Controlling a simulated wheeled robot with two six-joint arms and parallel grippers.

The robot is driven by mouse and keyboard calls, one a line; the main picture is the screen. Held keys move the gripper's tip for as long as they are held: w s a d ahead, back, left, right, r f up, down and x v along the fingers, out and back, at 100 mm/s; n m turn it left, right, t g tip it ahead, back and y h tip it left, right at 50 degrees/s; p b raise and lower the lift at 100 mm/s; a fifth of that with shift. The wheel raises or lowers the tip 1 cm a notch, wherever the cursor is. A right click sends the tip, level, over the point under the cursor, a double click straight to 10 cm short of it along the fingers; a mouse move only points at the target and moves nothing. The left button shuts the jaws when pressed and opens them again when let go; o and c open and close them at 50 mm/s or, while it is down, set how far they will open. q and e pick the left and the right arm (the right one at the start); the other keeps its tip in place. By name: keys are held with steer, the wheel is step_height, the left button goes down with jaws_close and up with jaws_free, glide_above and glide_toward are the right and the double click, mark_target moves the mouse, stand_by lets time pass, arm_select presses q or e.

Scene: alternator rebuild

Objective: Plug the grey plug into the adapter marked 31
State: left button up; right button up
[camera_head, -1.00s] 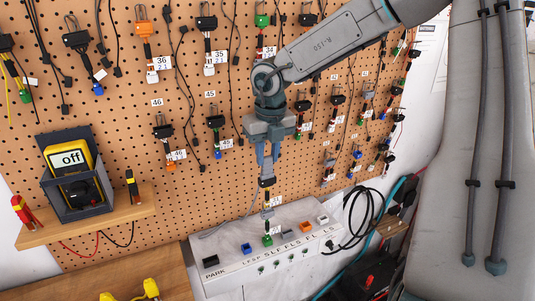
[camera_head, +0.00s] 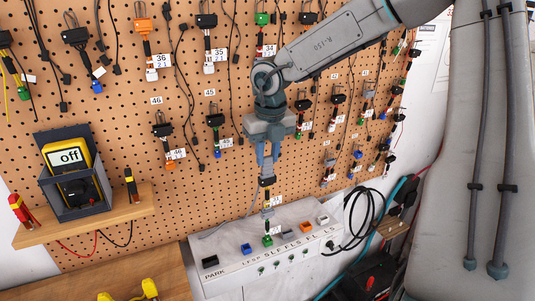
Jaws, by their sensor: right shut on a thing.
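My right gripper (camera_head: 267,160) points down in front of the pegboard, shut on the black connector (camera_head: 267,181) at the top of a short hanging adapter lead. The lead has yellow wires and a white tag (camera_head: 278,200), whose number is too small to read surely. A small grey connector (camera_head: 267,212) is at its lower end, just above a green connector (camera_head: 267,240) on the panel. I cannot tell whether these two touch. My left gripper is out of view.
The light grey panel (camera_head: 225,277) also carries black, blue, orange and white connectors. Several tagged adapters hang on the pegboard (camera_head: 130,190). A yellow meter (camera_head: 68,156) stands on a wooden shelf (camera_head: 110,222) at left. A coiled black cable (camera_head: 365,210) lies right of the panel.

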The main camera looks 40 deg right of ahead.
steer(key=o, duration=1)
steer(key=shift+c, duration=0.2)
steer(key=shift+r, duration=0.5)
step_height(320, 180, up, 10)
steer(key=s, duration=0.1)
steer(key=shift+a+f, duration=0.15)
steer(key=shift+s, duration=0.1)
